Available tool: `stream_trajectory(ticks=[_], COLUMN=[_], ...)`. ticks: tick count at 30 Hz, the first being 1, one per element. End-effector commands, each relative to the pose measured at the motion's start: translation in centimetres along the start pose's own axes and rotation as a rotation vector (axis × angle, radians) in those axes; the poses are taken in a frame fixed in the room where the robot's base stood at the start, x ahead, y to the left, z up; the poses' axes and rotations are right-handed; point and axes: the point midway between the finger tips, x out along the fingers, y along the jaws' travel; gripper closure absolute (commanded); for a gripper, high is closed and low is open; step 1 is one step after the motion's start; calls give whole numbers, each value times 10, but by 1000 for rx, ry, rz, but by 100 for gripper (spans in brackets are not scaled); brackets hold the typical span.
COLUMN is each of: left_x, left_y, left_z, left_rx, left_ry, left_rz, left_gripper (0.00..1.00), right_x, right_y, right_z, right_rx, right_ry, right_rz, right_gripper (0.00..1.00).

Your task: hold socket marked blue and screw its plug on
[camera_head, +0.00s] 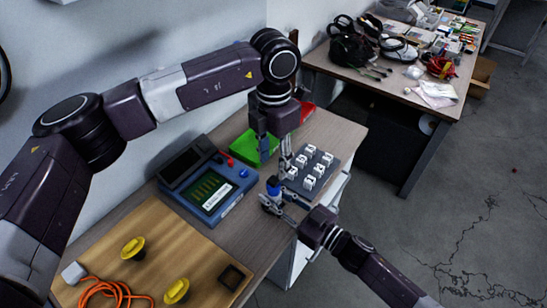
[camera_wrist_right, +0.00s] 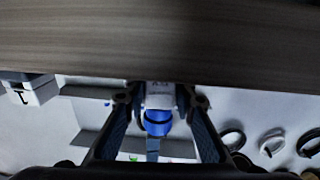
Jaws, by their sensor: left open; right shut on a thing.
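My right gripper (camera_head: 271,199) is shut on a blue-marked socket (camera_head: 273,184) beside the grey rack. In the right wrist view, the gripper (camera_wrist_right: 158,105) has its fingers on both sides of this socket, which shows a blue band (camera_wrist_right: 157,123) and a white part with small lettering. My left gripper (camera_head: 275,157) is open, points down, and is above and behind the socket, near the rack's left side. I cannot tell which loose piece is the matching plug. Several white blocks (camera_head: 308,183) with dark marks stand on the grey rack (camera_head: 325,181).
A green bin (camera_head: 243,148) and a red bin (camera_head: 306,110) stand behind. A blue tester (camera_head: 213,200) with a screen is to the left. A wooden board (camera_head: 200,262) holds yellow knobs (camera_head: 133,247) and an orange cable (camera_head: 110,290). A cluttered table (camera_head: 395,83) is behind right.

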Motion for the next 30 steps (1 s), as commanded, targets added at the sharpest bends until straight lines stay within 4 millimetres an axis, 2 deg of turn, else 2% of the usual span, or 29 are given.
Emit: stream_trajectory(ticks=[3,7,20,25,30], left_x=[-2,-4,-3,12,39], left_y=[0,0,0,0,0], left_z=[0,0,-1,-1,-1], left_rx=[-128,-210,-237,-237,-237], left_ry=[1,1,1,4,4], left_rz=[0,-1,-1,-1,-2], left_gripper=[59,59,59,59,59], right_x=[0,0,0,0,0], right_y=[0,0,0,0,0], right_z=[0,0,0,0,0], right_rx=[0,0,0,0,0], right_ry=[0,0,0,0,0], right_rz=[0,0,0,0,0], right_gripper=[100,100,100,100,100])
